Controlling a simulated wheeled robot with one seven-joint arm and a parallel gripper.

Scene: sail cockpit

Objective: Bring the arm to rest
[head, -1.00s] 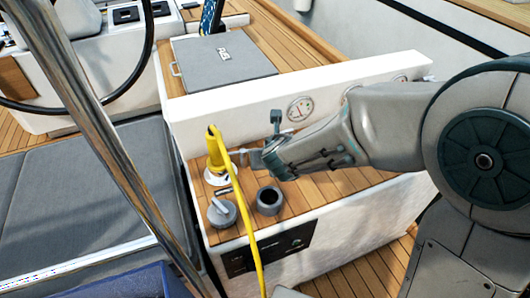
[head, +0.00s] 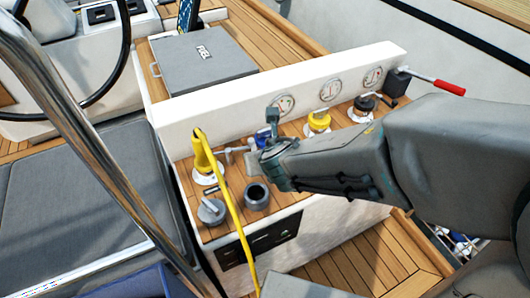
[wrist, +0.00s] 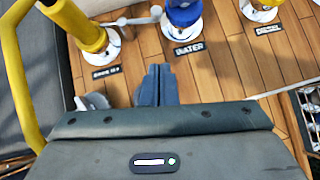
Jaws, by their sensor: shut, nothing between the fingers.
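My gripper (head: 254,162) is at the left end of my arm, above the wooden top of the white console (head: 340,215) in the head view. In the wrist view its two dark fingers (wrist: 156,85) are together with nothing between them. A yellow plug (head: 204,156) with a yellow cable stands just left of my gripper, apart from it as far as I can see.
A yellow-topped fitting (head: 319,121), a black one (head: 364,104) and a red-handled lever (head: 437,86) stand behind my forearm. A grey round knob (head: 211,210) and a dark open cup (head: 257,196) are in front of my gripper. A steel rail (head: 80,120) crosses at the left.

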